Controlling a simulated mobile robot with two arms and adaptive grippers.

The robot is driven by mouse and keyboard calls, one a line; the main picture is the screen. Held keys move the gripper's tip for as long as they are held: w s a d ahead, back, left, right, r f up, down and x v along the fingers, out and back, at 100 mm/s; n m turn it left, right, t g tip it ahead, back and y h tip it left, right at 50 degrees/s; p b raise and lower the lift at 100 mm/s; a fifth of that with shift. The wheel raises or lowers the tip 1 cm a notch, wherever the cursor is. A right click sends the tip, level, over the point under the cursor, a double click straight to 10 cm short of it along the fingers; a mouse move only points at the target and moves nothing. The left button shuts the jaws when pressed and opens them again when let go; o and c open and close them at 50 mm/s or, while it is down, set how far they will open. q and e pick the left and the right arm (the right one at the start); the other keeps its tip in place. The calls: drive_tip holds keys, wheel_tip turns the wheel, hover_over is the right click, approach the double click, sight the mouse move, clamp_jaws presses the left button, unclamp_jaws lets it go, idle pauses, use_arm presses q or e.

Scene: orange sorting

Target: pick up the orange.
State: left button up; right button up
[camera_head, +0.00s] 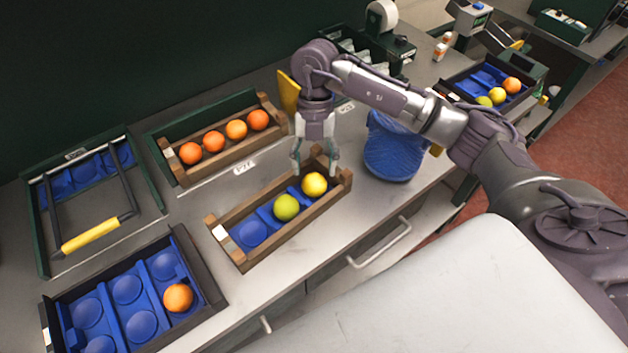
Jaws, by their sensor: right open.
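My right gripper (315,160) is open above the far end of the near wooden crate. Its fingers point down, just behind the yellow fruit (314,185); I cannot tell if they touch it. The near wooden crate (243,262) has blue cups, with a green fruit (286,207) in the middle and an empty cup at the left. Several oranges (236,129) sit in a row in the back wooden crate (183,182). One orange (178,298) sits in the dark tray (212,297) at the front left. Another orange (512,85) is in the far right tray. My left gripper is not in view.
A green-sided rack with a yellow handle (97,233) stands at the left. A blue bin (392,150) stands right of my gripper. A tape dispenser (382,18) is at the back. Bare counter lies between the crates.

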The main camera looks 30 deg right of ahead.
sight(314, 177)
drive_tip(key=shift+p+x, duration=0.35)
drive_tip(key=shift+x, duration=0.9)
drive_tip(key=shift+f, duration=0.35)
drive_tip(key=shift+s+f, duration=0.1)
drive_tip(key=shift+f, duration=0.05)
drive_tip(key=shift+a, duration=0.1)
drive_tip(key=c, duration=0.8)
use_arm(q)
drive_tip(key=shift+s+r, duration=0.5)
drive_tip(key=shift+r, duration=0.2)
use_arm(e)
drive_tip(key=shift+c, duration=0.2)
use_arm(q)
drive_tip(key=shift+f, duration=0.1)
